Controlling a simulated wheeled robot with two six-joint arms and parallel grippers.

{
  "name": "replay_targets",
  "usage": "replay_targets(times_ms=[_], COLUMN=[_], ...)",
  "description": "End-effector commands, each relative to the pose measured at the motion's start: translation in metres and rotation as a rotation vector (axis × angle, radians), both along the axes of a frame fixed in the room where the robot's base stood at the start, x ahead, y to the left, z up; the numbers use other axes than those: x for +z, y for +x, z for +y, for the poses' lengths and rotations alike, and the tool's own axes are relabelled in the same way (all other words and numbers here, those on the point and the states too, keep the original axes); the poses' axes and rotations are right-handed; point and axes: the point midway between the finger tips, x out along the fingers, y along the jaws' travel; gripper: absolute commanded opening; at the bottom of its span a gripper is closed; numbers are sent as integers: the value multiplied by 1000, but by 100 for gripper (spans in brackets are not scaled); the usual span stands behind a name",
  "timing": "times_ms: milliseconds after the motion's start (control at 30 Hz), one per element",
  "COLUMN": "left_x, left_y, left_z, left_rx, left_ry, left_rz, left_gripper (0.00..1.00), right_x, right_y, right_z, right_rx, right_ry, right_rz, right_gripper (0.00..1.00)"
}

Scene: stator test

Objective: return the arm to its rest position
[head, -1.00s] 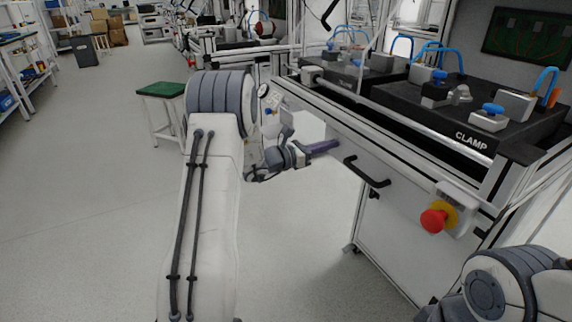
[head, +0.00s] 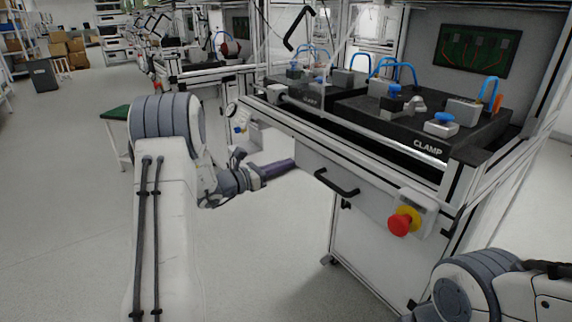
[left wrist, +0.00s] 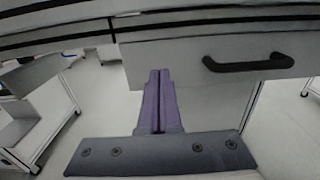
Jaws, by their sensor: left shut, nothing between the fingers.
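My left arm comes in from the left in the head view. Its gripper (head: 280,168) has purple fingers and points right, toward the front of the test bench, near the black drawer handle (head: 336,183). In the left wrist view the two purple fingers (left wrist: 160,88) lie together with nothing between them, and the handle (left wrist: 245,62) shows ahead to the right. Whether the fingertips touch the bench cannot be told. Part of my right arm shows at the lower right of the head view; its gripper is not in view.
The bench carries black clamp fixtures (head: 415,125) with blue knobs and hoses. A red emergency button (head: 400,224) on yellow juts from its front. A green-topped stool (head: 115,113) stands behind my left arm. The floor (head: 60,200) at left is clear.

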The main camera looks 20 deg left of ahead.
Motion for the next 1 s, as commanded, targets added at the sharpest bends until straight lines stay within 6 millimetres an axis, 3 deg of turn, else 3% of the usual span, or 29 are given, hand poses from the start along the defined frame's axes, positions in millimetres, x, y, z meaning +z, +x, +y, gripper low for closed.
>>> replay_targets(times_ms=[33,300,500,700,767,867,1000], left_x=[4,2,1,1,2,5,8], left_y=[-13,-56,-72,-74,-74,-77,-104], left_z=[11,30,38,37,27,-12,-105], left_rx=[10,-5,-8,-17,-43,-154,-441], left_ry=[-3,-2,-1,3,16,74,239], left_rz=[2,1,1,1,3,12,22], left_gripper=[0,0,0,0,0,0,0], right_x=[7,17,19,19,19,19,19], right_y=[0,0,0,0,0,0,0], right_z=[0,0,0,0,0,0,0], right_rx=[0,0,0,0,0,0,0], right_ry=[1,1,1,1,1,1,1], right_rz=[-1,-1,-1,-1,-1,-1,-1], right_gripper=[100,100,100,100,100,100,100])
